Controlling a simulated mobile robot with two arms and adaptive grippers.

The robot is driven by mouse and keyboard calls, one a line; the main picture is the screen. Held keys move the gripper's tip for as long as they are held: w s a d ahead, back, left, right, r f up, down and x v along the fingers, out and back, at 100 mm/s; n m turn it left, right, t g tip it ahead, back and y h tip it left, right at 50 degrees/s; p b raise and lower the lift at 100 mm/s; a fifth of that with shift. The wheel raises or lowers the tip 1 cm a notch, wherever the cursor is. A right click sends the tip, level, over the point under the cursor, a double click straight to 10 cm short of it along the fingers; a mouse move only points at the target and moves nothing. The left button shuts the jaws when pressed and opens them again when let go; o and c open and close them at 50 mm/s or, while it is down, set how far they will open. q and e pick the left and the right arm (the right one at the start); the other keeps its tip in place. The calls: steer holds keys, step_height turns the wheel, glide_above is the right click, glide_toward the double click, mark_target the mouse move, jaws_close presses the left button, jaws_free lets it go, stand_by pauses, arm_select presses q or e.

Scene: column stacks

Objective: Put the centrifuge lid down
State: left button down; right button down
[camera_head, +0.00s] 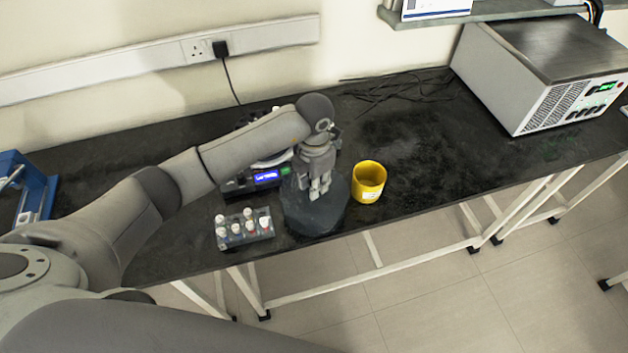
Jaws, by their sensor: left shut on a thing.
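The centrifuge lid (312,218) is a dark grey round disc near the front edge of the black bench. My left gripper (319,191) reaches down from above and is shut on the top middle of the lid. I cannot tell whether the lid touches the bench or hangs just above it. The centrifuge (237,187), with a lit blue display, stands behind and to the left of the lid. My left arm hides much of it. My right gripper is not in view.
A yellow cup (369,181) stands close to the right of the lid. A rack of several capped tubes (244,232) is close on its left. The black bench (420,150) is clear right of the cup, up to a large grey instrument (535,75). Cables (395,88) lie at the back.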

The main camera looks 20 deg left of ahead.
arm_select(q)
steer(key=c, duration=1.7)
jaws_free()
steer(key=shift+f, duration=0.15)
steer(key=o, duration=0.5)
steer(key=shift+c, duration=0.2)
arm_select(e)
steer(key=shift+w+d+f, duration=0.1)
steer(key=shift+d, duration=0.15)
arm_select(q)
steer(key=shift+r, duration=0.35)
step_height(320, 180, up, 12)
steer(key=b, duration=0.3)
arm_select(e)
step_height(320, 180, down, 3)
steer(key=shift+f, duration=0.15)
